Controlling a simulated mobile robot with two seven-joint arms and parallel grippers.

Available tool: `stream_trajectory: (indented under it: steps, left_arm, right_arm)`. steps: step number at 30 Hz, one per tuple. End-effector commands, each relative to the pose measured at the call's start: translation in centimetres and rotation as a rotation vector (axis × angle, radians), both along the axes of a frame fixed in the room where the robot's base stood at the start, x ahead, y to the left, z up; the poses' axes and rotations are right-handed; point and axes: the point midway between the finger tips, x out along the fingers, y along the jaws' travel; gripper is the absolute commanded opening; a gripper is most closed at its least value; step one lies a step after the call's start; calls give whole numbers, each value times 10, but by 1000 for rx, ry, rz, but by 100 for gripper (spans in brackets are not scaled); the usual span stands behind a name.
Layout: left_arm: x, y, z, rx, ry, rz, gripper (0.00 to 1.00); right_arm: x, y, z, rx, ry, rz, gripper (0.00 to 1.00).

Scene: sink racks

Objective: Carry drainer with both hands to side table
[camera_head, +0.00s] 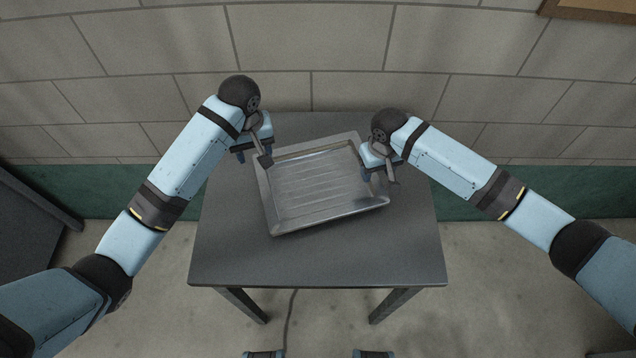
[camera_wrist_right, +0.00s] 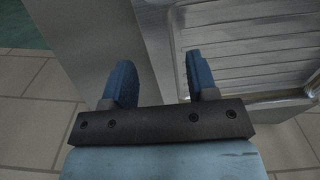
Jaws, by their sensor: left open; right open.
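The drainer (camera_head: 318,178) is a shallow silver metal tray with ridges. It lies slightly turned on the grey side table (camera_head: 318,262). My left gripper (camera_head: 257,160) is open at the drainer's left far corner. My right gripper (camera_head: 377,178) is open at its right edge. In the right wrist view the right gripper's blue fingers (camera_wrist_right: 160,80) are spread apart, with the drainer (camera_wrist_right: 255,60) at the right; one finger overlaps its rim in the picture. Whether either gripper touches the drainer I cannot tell.
A grey block wall (camera_head: 310,45) stands behind the table. A dark piece of furniture (camera_head: 35,225) is at the far left. The tabletop is bare in front of the drainer. A thin dark cable (camera_head: 289,315) lies on the floor.

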Motion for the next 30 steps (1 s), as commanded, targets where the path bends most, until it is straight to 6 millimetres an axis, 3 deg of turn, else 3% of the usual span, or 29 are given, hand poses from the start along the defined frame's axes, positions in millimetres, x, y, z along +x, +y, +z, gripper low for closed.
stream_trajectory:
  steps: [6,12,30]
  left_arm:
    - [0,0,0,0,0,0,53]
    - [0,0,0,0,0,0,53]
    - [0,0,0,0,0,0,53]
  right_arm:
    - [1,0,48,1,-3,1,53]
    - [0,0,73,0,-1,1,53]
    - [0,0,79,-1,0,0,53]
